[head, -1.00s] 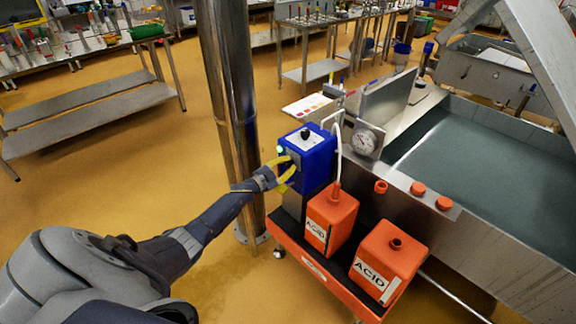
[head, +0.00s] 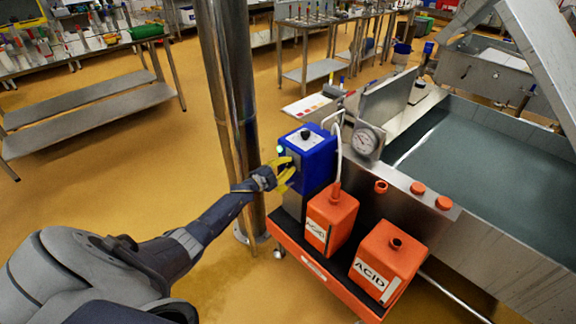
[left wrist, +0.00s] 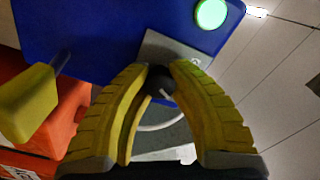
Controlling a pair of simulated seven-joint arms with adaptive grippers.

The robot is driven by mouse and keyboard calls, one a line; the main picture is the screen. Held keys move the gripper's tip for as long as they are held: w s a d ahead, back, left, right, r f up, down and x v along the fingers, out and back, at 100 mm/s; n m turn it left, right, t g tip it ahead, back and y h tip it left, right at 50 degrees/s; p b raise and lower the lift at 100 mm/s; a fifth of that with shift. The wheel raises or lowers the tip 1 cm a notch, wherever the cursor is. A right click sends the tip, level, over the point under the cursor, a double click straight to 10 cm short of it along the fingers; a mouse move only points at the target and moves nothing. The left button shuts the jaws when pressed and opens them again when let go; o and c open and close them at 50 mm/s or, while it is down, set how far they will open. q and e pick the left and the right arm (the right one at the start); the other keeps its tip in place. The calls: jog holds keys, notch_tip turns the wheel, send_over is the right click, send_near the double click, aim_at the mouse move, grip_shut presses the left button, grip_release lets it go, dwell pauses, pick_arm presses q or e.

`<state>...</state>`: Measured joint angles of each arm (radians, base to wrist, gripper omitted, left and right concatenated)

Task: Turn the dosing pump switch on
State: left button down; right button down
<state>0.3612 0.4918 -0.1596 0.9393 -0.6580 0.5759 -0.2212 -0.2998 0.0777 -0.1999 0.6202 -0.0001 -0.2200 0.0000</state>
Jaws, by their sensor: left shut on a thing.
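The dosing pump is a blue box (head: 312,158) on the orange cart, with a black knob on its top. In the left wrist view its blue face (left wrist: 110,35) carries a grey plate (left wrist: 178,50) and a lit green lamp (left wrist: 211,13). The dark switch knob (left wrist: 160,80) with a pale mark sits at the grey plate. My left gripper (head: 285,172) reaches the pump's left face. In the left wrist view its yellow fingers (left wrist: 165,90) are closed around the switch knob. The right gripper is not in view.
Two orange acid canisters (head: 388,262) (head: 331,220) stand on the orange cart (head: 305,258) beside the pump. A steel column (head: 230,110) stands just behind my left arm. A steel vat (head: 480,170) is at the right.

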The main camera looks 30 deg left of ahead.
pick_arm(q)
jog(key=c, duration=1.1)
grip_release()
jog(key=shift+o, duration=0.2)
jog(key=v, duration=1.2)
